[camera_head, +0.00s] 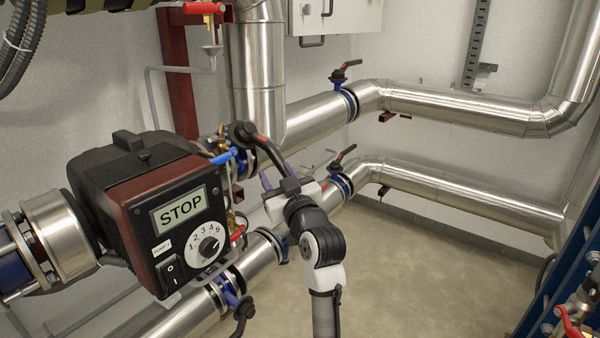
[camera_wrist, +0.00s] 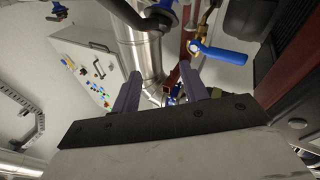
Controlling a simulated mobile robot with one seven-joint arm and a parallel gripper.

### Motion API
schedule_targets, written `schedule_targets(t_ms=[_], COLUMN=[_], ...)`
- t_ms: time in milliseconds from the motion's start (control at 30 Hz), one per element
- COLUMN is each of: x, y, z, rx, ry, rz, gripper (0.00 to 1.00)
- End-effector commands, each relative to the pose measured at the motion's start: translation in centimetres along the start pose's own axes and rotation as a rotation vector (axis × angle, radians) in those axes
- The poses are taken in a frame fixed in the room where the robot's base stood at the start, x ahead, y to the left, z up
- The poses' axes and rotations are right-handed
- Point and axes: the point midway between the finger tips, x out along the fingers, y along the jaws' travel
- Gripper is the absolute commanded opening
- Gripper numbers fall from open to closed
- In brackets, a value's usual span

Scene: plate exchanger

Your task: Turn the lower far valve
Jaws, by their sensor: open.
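The lower far valve (camera_head: 341,183) is a blue valve on the lower silver pipe, near its far bend. Its dark lever (camera_head: 343,155) has a red tip and slants up to the right. My gripper (camera_head: 283,178) is in front and to the left of this valve, apart from it. In the wrist view the two purple fingers of my gripper (camera_wrist: 158,84) are spread with nothing held between them. A black lever (camera_wrist: 126,14) shows beyond them at the top. I cannot tell whether the lower far valve shows in the wrist view.
The pump (camera_head: 150,215) reading STOP stands close on the left. A blue-handled lever (camera_wrist: 220,52) is right of my fingers in the wrist view. An upper far valve (camera_head: 347,95) sits on the upper pipe (camera_head: 455,110). The floor (camera_head: 430,265) at right is clear.

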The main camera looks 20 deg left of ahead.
Motion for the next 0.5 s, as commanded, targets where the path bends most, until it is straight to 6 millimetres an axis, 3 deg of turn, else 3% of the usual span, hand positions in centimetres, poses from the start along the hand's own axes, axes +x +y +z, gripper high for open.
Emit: schedule_targets(t_ms=[33,200,333,500], x=[0.2,-0.7,-2.1,-3.1], y=[2.0,6.0,7.9,8.8], z=[1.9,6.4,7.6,7.8], rx=[0.011,0.047,0.065,0.072], ry=[-0.054,-0.147,-0.142,-0.12], rz=[-0.035,-0.22,-0.326,-0.389], gripper=[0.44,0.44,0.44,0.44])
